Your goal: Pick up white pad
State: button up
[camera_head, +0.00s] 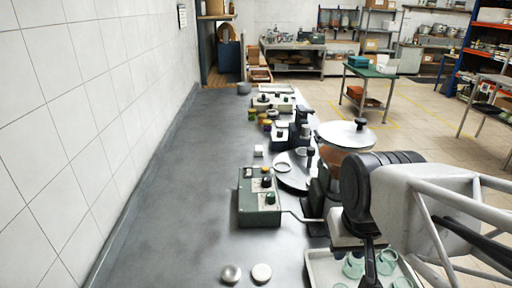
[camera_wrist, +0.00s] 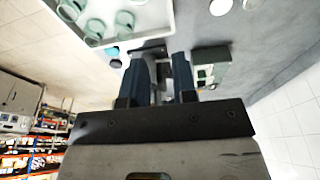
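A round, flat white pad (camera_head: 261,273) lies on the grey counter near the bottom of the head view. A similar, greyer round disc (camera_head: 231,274) lies just left of it. In the wrist view the white pad (camera_wrist: 220,6) shows at the top edge, partly cut off, with the greyer disc (camera_wrist: 252,3) beside it. My gripper (camera_wrist: 160,60) has its two dark fingers apart, with nothing seen held between them. In the head view my gripper (camera_head: 370,262) is right of the pad, by the tray, and its fingertips are mostly hidden.
A white tray (camera_head: 315,262) with several greenish glass jars stands right of the pad. A green control box (camera_head: 260,203) sits behind the pad, with a round metal plate and machine farther back. A tiled wall (camera_head: 60,130) borders the left. The counter's left part is clear.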

jog(key=o, duration=1.3)
jog(key=shift+c, duration=0.2)
